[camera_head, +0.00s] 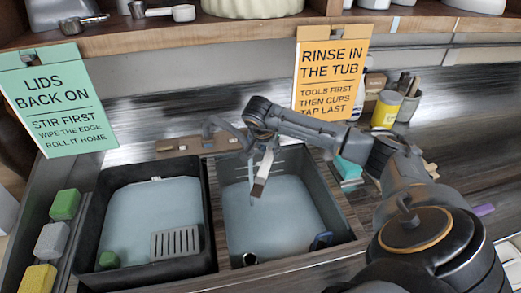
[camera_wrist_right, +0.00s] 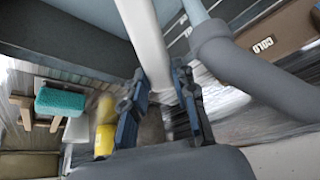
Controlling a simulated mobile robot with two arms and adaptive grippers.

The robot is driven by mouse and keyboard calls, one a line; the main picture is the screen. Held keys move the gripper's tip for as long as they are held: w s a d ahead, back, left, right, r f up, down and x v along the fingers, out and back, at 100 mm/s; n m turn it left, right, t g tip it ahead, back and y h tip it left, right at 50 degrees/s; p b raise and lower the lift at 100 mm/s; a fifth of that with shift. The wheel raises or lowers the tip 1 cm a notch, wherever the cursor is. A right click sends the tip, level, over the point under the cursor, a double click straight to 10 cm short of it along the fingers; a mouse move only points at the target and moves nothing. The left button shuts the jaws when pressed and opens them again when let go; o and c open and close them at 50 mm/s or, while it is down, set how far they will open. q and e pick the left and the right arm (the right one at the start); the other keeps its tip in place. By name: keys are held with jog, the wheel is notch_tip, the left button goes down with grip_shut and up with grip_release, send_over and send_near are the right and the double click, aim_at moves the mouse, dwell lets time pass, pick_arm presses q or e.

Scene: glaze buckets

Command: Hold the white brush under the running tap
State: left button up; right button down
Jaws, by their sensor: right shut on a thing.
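The white brush (camera_head: 266,165) hangs tilted over the right tub (camera_head: 337,215), its dark tip downward. My right gripper (camera_head: 260,136) is shut on its handle; in the right wrist view the white handle (camera_wrist_right: 145,35) runs up from between the fingers (camera_wrist_right: 160,105). The grey tap (camera_head: 222,126) stands behind the tubs. In the right wrist view its curved spout (camera_wrist_right: 250,72) is right beside the gripper, and a pale blue stream (camera_wrist_right: 195,11) leaves its mouth next to the handle. I cannot tell whether the water touches the brush. My left gripper is not in view.
The left tub (camera_head: 213,235) holds a grate (camera_head: 175,243) and a green block. Several coloured blocks line the left edge, including a yellow one (camera_head: 38,278). Signs, a yellow jar (camera_head: 386,109) and a teal sponge (camera_head: 348,169) stand around the tubs. A shelf (camera_head: 150,33) runs above.

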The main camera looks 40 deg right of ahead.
jog(key=shift+r, duration=0.1)
dwell(0.5)
jog(key=shift+s+a+r+p, duration=0.15)
jog(key=shift+s+r+p, duration=0.1)
jog(key=shift+p, duration=0.1)
jog(key=shift+s+a+r+p, duration=0.95)
jog(key=shift+r+p, duration=0.15)
jog(key=shift+s+a+r+p, duration=0.45)
jog(key=shift+s+a+r, duration=0.1)
jog(key=shift+s+a, duration=0.1)
